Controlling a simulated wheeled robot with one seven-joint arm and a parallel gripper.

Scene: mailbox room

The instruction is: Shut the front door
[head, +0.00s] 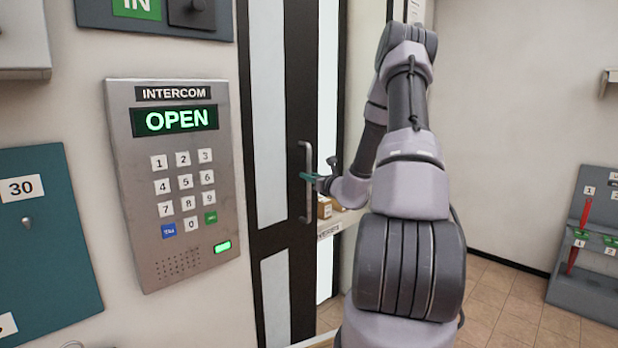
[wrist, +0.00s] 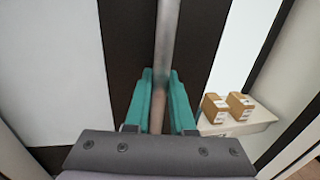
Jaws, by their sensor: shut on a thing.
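The front door (head: 271,238) is a dark-framed door with pale glass panels, left of my arm in the head view. It stands ajar, with a bright gap along its right edge. Its vertical metal handle (head: 308,205) is on the right side of the door. My gripper (head: 306,177) is at the handle's middle. In the wrist view the green fingers of my gripper (wrist: 160,88) are on both sides of the handle bar (wrist: 166,40), shut on it. The handle's lower part is hidden behind my gripper there.
An intercom (head: 180,245) reading OPEN is on the wall left of the door. A shelf (wrist: 240,125) with two small boxes (wrist: 228,106) is right of the handle. A grey rack (head: 590,285) with red items stands far right. Tiled floor (head: 510,300) is clear.

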